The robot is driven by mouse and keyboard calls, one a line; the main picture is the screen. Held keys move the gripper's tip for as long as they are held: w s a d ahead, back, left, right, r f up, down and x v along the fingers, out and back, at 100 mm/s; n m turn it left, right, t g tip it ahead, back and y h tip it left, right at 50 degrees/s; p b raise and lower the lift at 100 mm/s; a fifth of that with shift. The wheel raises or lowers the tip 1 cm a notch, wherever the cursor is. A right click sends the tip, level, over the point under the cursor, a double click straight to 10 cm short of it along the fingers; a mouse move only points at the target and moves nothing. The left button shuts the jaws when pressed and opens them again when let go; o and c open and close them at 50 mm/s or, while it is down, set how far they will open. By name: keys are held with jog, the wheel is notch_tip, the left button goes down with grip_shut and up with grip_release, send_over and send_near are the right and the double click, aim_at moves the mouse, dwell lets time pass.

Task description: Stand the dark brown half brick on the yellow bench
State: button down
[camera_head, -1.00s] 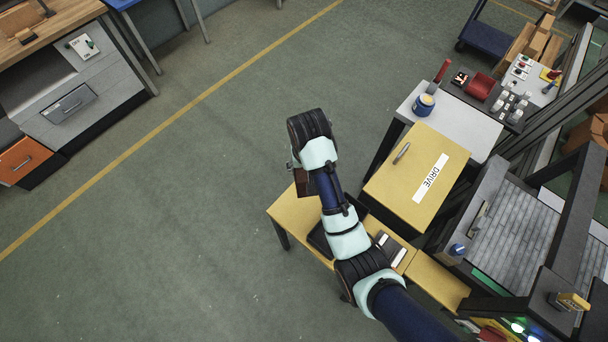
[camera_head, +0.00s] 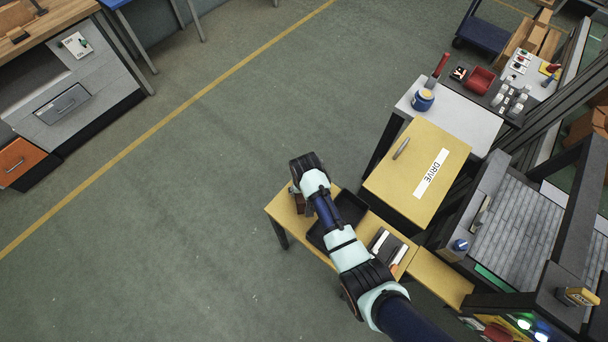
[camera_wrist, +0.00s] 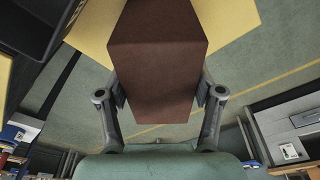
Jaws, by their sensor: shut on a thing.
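The dark brown half brick (camera_wrist: 158,62) fills the upper middle of the wrist view. My gripper (camera_wrist: 160,95) is shut on it, with one finger against each side. In the head view, my gripper (camera_head: 299,199) is over the left end of the yellow bench (camera_head: 281,214), and part of the brick (camera_head: 302,206) shows below my wrist. The yellow bench (camera_wrist: 90,38) also shows behind the brick in the wrist view. The brick hides its own contact area, so I cannot tell whether it touches the bench top.
A black tray (camera_head: 350,207) stands on the bench just right of my gripper, partly behind my arm. A dark holder with light-coloured items (camera_head: 386,246) lies farther right. A taller yellow cabinet marked DRIVE (camera_head: 400,181) stands behind. Open floor lies to the left.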

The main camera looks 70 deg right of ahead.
jog(key=shift+d+f, duration=0.1)
jog(key=shift+f, duration=0.15)
jog(key=shift+f, duration=0.15)
jog(key=shift+c, duration=0.9)
grip_release()
notch_tip(320, 180, up, 12)
jog(key=a+p, duration=0.1)
jog(key=p, duration=0.1)
jog(key=shift+s+a, duration=0.35)
jog(key=shift+s, duration=0.05)
jog(key=shift+w, duration=0.1)
